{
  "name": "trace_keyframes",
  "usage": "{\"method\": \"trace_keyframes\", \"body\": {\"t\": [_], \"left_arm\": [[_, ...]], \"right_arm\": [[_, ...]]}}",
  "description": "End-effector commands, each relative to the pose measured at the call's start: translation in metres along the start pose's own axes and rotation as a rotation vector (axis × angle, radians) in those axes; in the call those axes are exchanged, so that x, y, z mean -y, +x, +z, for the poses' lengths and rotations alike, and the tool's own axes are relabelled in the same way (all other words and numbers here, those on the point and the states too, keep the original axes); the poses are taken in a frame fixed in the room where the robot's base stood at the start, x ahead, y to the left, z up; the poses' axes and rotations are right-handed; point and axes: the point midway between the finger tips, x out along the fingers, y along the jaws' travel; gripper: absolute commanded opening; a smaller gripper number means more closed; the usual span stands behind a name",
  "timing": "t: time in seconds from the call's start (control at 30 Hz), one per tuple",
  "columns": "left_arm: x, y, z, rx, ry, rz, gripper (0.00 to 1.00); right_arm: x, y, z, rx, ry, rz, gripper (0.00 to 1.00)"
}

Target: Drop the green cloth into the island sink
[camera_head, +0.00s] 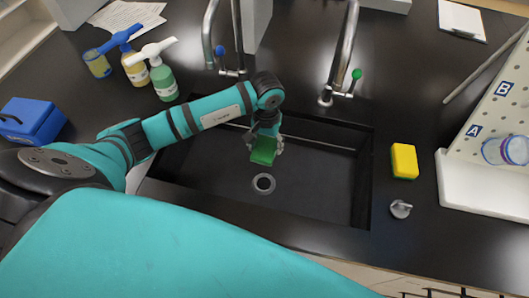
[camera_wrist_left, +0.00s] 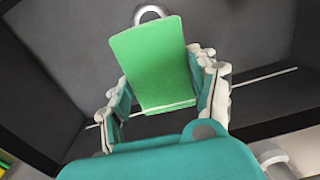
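The green cloth (camera_head: 263,151) is a small folded green block between the fingers of my left gripper (camera_head: 265,143), over the island sink (camera_head: 210,160). In the left wrist view, the cloth (camera_wrist_left: 152,62) stands between the two white-and-teal fingers of the gripper (camera_wrist_left: 163,100), which touch or nearly touch its sides. The dark sink walls (camera_wrist_left: 240,40) surround it there. The cloth appears above the basin floor, a little behind the round drain (camera_head: 264,184). My right gripper is not in view.
Two taps, one with a blue knob (camera_head: 220,51) and one with a green knob (camera_head: 357,74), stand behind the sink. A yellow sponge (camera_head: 404,161) and a grey knob (camera_head: 400,209) are at its right. Bottles (camera_head: 162,78) and a blue box (camera_head: 31,121) stand left.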

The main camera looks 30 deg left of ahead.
Motion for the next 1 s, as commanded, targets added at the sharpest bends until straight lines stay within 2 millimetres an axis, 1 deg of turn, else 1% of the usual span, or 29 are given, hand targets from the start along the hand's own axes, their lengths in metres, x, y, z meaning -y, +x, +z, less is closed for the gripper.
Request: {"method": "trace_keyframes", "body": {"t": [0.03, 0.17, 0.2, 0.37, 0.47, 0.57, 0.67, 0.9, 1.0], "left_arm": [[0.000, 0.000, 0.000, 0.000, 0.000, 0.000, 0.68], [0.000, 0.000, 0.000, 0.000, 0.000, 0.000, 0.85], [0.000, 0.000, 0.000, 0.000, 0.000, 0.000, 0.87], [0.000, 0.000, 0.000, 0.000, 0.000, 0.000, 0.87], [0.000, -0.001, 0.000, 0.000, 0.000, 0.000, 0.87], [0.000, -0.007, -0.001, -0.002, 0.000, 0.001, 0.87], [0.000, -0.022, -0.002, -0.005, 0.000, 0.000, 0.87], [0.000, -0.074, -0.001, -0.005, 0.001, 0.000, 0.87], [0.001, -0.093, -0.001, -0.004, 0.000, -0.001, 0.87]], "right_arm": [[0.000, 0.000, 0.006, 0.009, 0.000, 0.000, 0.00], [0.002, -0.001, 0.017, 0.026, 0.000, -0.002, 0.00], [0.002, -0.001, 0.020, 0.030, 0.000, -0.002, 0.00], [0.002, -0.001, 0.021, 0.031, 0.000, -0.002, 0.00], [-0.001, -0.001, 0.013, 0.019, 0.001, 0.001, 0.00], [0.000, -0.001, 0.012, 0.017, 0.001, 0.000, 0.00], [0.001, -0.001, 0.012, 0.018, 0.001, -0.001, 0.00], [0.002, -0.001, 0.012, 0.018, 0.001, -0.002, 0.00], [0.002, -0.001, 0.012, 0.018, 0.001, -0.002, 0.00]]}}
